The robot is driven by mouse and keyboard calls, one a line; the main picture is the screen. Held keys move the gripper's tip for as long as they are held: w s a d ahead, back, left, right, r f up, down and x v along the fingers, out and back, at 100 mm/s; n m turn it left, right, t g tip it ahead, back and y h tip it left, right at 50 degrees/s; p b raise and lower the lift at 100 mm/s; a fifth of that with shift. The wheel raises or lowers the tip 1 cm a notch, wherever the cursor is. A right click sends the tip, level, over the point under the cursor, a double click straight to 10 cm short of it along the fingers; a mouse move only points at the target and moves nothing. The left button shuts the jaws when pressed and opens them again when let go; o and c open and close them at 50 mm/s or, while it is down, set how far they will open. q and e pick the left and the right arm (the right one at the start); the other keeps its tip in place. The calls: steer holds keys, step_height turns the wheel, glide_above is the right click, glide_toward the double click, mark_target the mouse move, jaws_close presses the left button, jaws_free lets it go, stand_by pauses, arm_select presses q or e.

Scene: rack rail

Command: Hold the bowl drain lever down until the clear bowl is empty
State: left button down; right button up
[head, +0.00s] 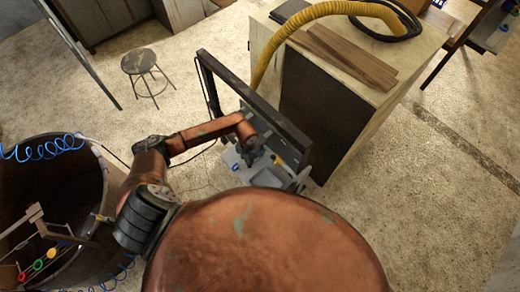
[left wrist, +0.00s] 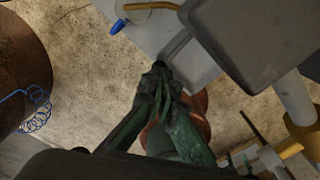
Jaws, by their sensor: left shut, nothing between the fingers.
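A small grey unit (head: 262,174) sits low against a dark upright frame, with a blue piece and a yellow piece on it. I cannot make out the clear bowl or the drain lever with certainty. My right gripper is not in view.
The dark frame (head: 245,98) stands behind the unit. A cabinet (head: 330,110) with wooden planks and a yellow hose (head: 290,28) is to the right. A stool (head: 140,63) stands at upper left. A large round tub (head: 50,190) with blue coils is at left.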

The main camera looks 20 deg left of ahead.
arm_select(q)
steer(key=shift+f, duration=0.15)
steer(key=shift+f+b, duration=0.8)
steer(key=shift+f, duration=0.05)
steer(key=shift+f+b, duration=1.05)
steer(key=shift+f, duration=0.3)
steer(key=shift+r, duration=0.1)
stand_by(0.5)
stand_by(1.1)
stand_by(0.4)
